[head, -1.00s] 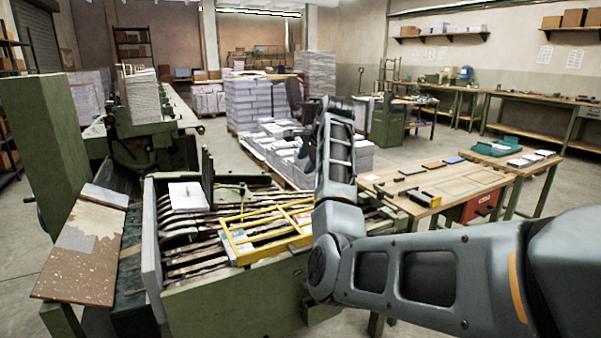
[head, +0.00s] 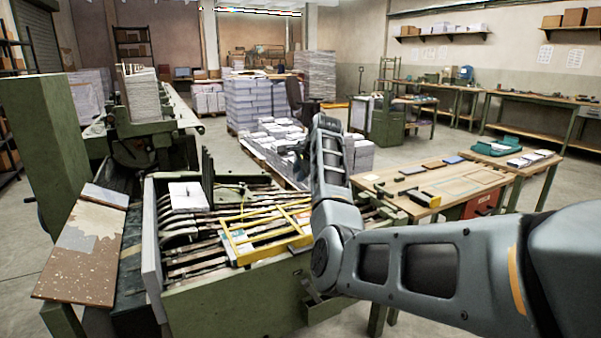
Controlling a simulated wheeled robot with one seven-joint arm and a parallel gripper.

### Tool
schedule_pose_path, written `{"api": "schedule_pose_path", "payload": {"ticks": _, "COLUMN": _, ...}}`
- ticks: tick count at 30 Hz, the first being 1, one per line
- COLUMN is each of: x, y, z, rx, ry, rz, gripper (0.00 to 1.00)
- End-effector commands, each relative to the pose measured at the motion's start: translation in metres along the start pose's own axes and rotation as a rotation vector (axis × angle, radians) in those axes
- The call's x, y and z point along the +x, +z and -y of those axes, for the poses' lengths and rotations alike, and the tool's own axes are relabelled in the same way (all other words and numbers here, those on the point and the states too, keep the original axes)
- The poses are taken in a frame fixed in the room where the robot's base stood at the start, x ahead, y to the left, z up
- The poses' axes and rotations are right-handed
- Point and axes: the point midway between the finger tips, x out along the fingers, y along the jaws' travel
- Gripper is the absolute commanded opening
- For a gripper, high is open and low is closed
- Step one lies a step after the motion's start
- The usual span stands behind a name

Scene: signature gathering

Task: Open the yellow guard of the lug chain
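The yellow guard (head: 272,250) is a barred frame that lies low across the dark slats of the lug chain (head: 190,262), inside the green machine bed. It looks closed down over the chain. My arm comes in from the right and its forearm rises just to the right of the guard. My gripper (head: 302,150) is a small dark shape beyond the forearm, above and behind the guard and apart from it. Its fingers are too small and partly hidden, so I cannot tell whether they are open.
A white paper stack (head: 187,196) sits on the machine's left part. A worn brown board (head: 85,250) slopes at the left. A wooden workbench (head: 440,185) with tools stands to the right. Pallets of paper stacks (head: 250,105) stand behind. Open floor lies at the far right.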

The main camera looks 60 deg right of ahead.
Motion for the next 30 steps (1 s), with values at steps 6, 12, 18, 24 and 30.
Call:
{"api": "schedule_pose_path", "payload": {"ticks": 6, "x": 0.0000, "y": 0.0001, "z": -0.0002, "rx": 0.000, "ry": 0.000, "rz": 0.000, "gripper": 0.03}}
{"api": "schedule_pose_path", "payload": {"ticks": 12, "x": 0.0000, "y": 0.0001, "z": -0.0002, "rx": 0.000, "ry": 0.000, "rz": 0.000, "gripper": 0.00}}
{"api": "schedule_pose_path", "payload": {"ticks": 18, "x": 0.0000, "y": 0.0001, "z": -0.0002, "rx": 0.000, "ry": 0.000, "rz": 0.000, "gripper": 0.00}}
{"api": "schedule_pose_path", "payload": {"ticks": 24, "x": 0.0000, "y": 0.0001, "z": -0.0002, "rx": 0.000, "ry": 0.000, "rz": 0.000, "gripper": 0.00}}
{"api": "schedule_pose_path", "payload": {"ticks": 30, "x": 0.0000, "y": 0.0001, "z": -0.0002, "rx": 0.000, "ry": 0.000, "rz": 0.000, "gripper": 0.00}}
